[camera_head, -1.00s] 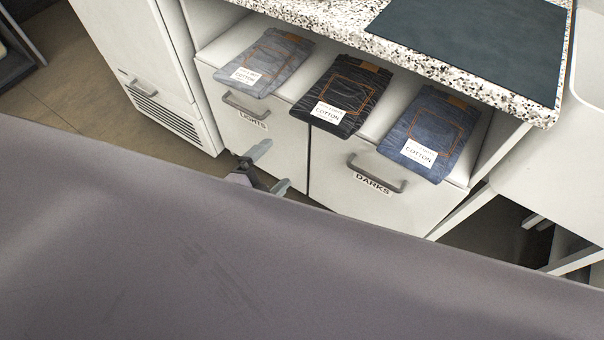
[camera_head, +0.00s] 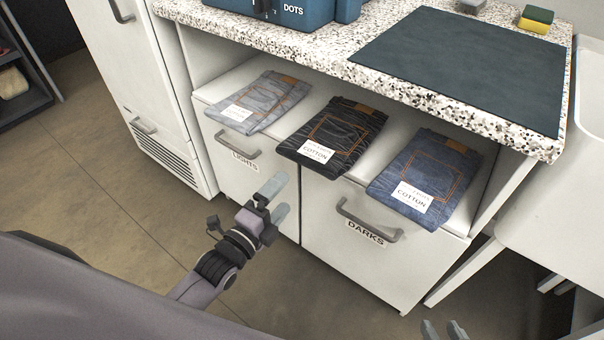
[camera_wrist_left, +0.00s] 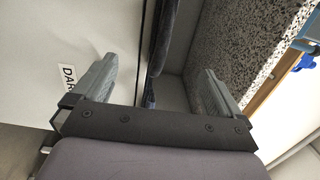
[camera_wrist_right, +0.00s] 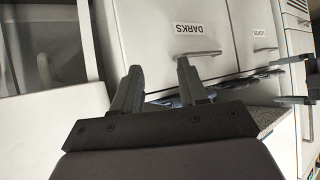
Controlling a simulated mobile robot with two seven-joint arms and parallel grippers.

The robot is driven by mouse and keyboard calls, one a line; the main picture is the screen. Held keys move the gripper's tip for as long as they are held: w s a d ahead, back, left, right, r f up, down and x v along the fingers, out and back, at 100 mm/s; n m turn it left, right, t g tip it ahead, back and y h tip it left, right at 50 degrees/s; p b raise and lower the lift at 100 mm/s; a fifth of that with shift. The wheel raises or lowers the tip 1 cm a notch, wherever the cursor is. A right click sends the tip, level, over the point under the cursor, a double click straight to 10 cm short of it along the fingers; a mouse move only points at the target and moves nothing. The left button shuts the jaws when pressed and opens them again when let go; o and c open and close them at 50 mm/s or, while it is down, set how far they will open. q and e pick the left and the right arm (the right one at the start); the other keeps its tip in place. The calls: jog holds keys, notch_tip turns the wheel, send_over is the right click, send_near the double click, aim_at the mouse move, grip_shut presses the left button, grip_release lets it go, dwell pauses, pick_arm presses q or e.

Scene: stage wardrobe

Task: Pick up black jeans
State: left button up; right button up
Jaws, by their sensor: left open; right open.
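The black jeans (camera_head: 340,130) lie folded on the shelf under the speckled counter, between the grey jeans and the blue jeans. They have an orange-stitched pocket and a white COTTON label (camera_head: 316,152) at the front. My left gripper (camera_head: 272,197) is open and empty, in front of the LIGHTS drawer, below and left of the black jeans. In the left wrist view its open fingers (camera_wrist_left: 158,88) face the shelf and counter. My right gripper (camera_head: 443,332) is open at the bottom edge of the head view, apart from the jeans. Its fingers also show in the right wrist view (camera_wrist_right: 158,88).
Grey jeans (camera_head: 258,102) and blue jeans (camera_head: 428,172) flank the black pair. The LIGHTS drawer (camera_head: 226,165) and DARKS drawer (camera_head: 385,262) sit below with protruding handles. The speckled counter (camera_head: 300,47) overhangs the shelf and carries a dark mat (camera_head: 470,65). The floor in front is clear.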

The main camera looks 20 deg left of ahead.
aim_at(306, 168)
pick_arm(q)
jog(key=b+x, duration=0.4)
jog(key=x, duration=0.3)
jog(key=shift+w+d+f, duration=0.1)
jog(key=shift+w+d, duration=0.1)
jog(key=shift+w, duration=0.2)
jog(key=shift+b+x, duration=0.3)
jog(key=shift+x, duration=0.45)
jog(key=shift+b+x, duration=0.6)
jog(key=shift+x, duration=0.9)
pick_arm(e)
jog(key=shift+n+t+y, duration=0.6)
jog(key=shift+y, duration=0.2)
jog(key=a, duration=0.1)
jog(key=w+a+r, duration=0.1)
jog(key=w+a, duration=0.1)
jog(key=a, duration=0.1)
jog(key=shift+a+r, duration=0.1)
jog(key=shift+r, duration=0.25)
